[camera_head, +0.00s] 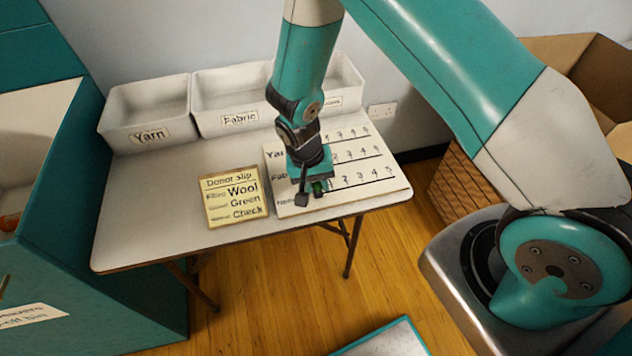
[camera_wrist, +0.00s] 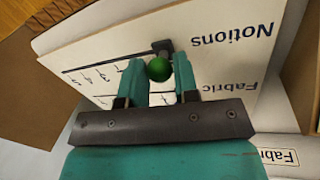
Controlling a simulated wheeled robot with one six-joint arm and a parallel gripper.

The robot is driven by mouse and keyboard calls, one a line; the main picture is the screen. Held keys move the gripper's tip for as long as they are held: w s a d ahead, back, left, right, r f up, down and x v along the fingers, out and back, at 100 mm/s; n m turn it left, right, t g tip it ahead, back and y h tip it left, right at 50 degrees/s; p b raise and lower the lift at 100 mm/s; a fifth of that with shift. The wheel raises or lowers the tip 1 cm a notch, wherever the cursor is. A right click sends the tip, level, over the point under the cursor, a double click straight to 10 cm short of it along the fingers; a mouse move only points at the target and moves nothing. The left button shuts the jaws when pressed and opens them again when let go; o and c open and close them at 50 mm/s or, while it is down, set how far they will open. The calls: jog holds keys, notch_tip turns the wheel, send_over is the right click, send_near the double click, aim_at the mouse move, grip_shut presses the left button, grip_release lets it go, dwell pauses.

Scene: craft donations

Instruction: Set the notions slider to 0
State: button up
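The white slider board (camera_head: 285,203) lies on the table with rows of numbers and printed lines. The wrist view shows its Notions row, upside down, with the word Notions at the right. The notions slider has a round green knob (camera_wrist: 159,69) over a dark block (camera_wrist: 162,46) at the label end of its line, where the 0 end appears to be. My gripper (camera_wrist: 160,75) has its teal fingers on either side of the knob, seemingly touching it. In the head view my gripper (camera_head: 319,184) hides part of the Notions row, and the exact number is not readable.
A donor slip (camera_head: 235,217) reading Wool, Green, Check lies left of the board. White bins Yarn (camera_head: 150,100) and Fabric (camera_head: 215,100) stand behind, with a third partly hidden by my arm. A teal unit (camera_head: 95,250) stands left; a cardboard box (camera_head: 580,65) stands right.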

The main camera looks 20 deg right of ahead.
jog(key=o, duration=0.4)
jog(key=shift+a, duration=0.3)
jog(key=shift+c, duration=0.2)
jog(key=shift+d+r, duration=0.1)
jog(key=shift+r, duration=0.05)
jog(key=w+a+r+b, duration=0.1)
jog(key=a+r, duration=0.2)
jog(key=r, duration=1.4)
jog(key=shift+w+a, duration=0.1)
jog(key=s+a+r+n+y, duration=0.1)
jog(key=s+r+n+y, duration=0.2)
jog(key=s, duration=0.7)
jog(key=s+a+r+n+y, duration=0.1)
jog(key=s+r+n+y, duration=0.2)
jog(key=s+r+n, duration=0.5)
notch_tip(320, 180, up, 3)
jog(key=s, duration=0.2)
jog(key=shift+s+r+t, duration=0.15)
jog(key=shift+s+t, duration=0.25)
